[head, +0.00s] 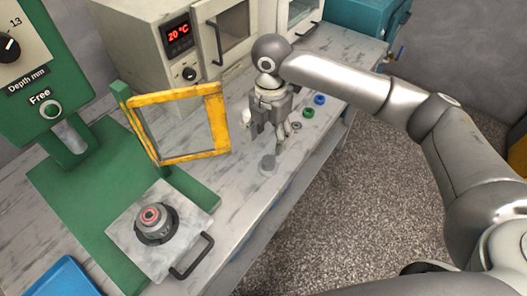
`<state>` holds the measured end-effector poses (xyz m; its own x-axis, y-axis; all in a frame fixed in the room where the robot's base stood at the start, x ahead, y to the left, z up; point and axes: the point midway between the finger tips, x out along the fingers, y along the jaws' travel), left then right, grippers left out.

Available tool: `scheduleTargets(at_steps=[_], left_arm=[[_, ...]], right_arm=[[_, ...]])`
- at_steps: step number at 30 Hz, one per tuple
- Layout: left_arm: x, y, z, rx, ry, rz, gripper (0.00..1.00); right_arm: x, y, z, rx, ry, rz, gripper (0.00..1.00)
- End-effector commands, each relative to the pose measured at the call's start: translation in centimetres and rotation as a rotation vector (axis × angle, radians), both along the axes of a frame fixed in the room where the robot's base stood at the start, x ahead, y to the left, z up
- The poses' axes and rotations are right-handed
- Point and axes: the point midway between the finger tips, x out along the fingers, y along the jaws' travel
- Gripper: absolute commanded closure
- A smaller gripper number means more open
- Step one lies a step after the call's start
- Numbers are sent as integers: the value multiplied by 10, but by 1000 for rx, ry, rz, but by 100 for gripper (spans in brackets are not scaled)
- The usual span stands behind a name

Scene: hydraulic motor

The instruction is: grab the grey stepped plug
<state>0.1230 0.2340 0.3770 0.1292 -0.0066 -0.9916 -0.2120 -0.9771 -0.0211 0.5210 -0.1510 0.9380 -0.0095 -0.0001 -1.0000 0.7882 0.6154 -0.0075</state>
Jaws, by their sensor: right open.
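The grey stepped plug (268,162) appears as a small grey piece on the workbench near its front edge. My right gripper (270,135) points down above it, with its fingers apart and nothing visible between them. A gap shows between the fingertips and the plug. The plug's finer shape is too small to tell. My left gripper is not in view.
A green ring (308,112), a blue ring (319,99) and a small grey washer (296,126) lie right of the gripper. A yellow frame guard (180,158) stands to its left. A metal plate (185,241) bears a dark round part (155,222). A blue tray (62,278) is at lower left.

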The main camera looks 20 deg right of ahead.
Motion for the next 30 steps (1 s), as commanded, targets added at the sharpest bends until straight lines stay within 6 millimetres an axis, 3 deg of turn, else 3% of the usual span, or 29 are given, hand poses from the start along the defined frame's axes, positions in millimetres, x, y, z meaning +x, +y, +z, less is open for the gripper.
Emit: scheduleTargets(at_steps=[6, 9, 12, 22, 30], left_arm=[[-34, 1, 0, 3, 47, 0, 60], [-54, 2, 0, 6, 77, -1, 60], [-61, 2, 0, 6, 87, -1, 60], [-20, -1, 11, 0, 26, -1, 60], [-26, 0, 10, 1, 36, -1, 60]], right_arm=[[-1, 0, -35, -2, 4, 0, 42], [-1, 0, -46, 0, 2, 0, 42], [0, 0, -52, -1, 1, 0, 42], [4, 2, -95, -1, 2, 0, 42], [4, 2, -103, 0, -1, 0, 42]])
